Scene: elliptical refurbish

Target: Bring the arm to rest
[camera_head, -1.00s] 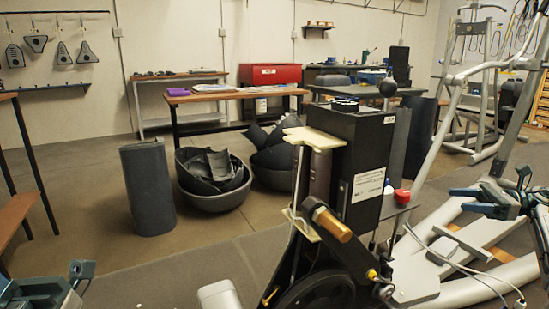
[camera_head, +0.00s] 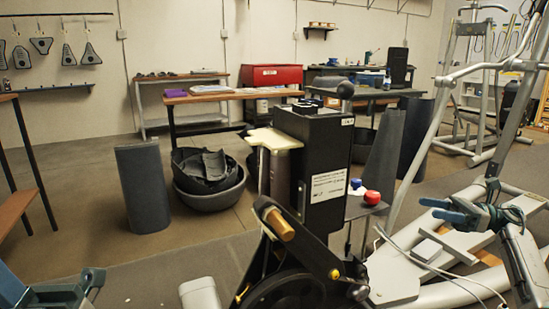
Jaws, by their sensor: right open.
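My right gripper (camera_head: 455,205) is at the right side of the head view, with teal and dark fingers. Its jaws are open, and I see nothing held between them. It is over the pale frame of the exercise machine (camera_head: 395,275), to the right of the machine's black housing. I cannot tell whether it touches the frame. My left gripper (camera_head: 75,289) is low in the left corner, partly cut off by the picture edge. Its jaw opening is unclear, and it is apart from the machine.
The black housing (camera_head: 325,175) stands upright in the centre. A red ball-shaped item (camera_head: 371,197) and a blue one (camera_head: 356,183) sit on a small shelf beside it. A dark bin (camera_head: 213,197) and a grey curved panel (camera_head: 144,185) stand on the floor behind. White cables (camera_head: 425,262) cross the frame at right.

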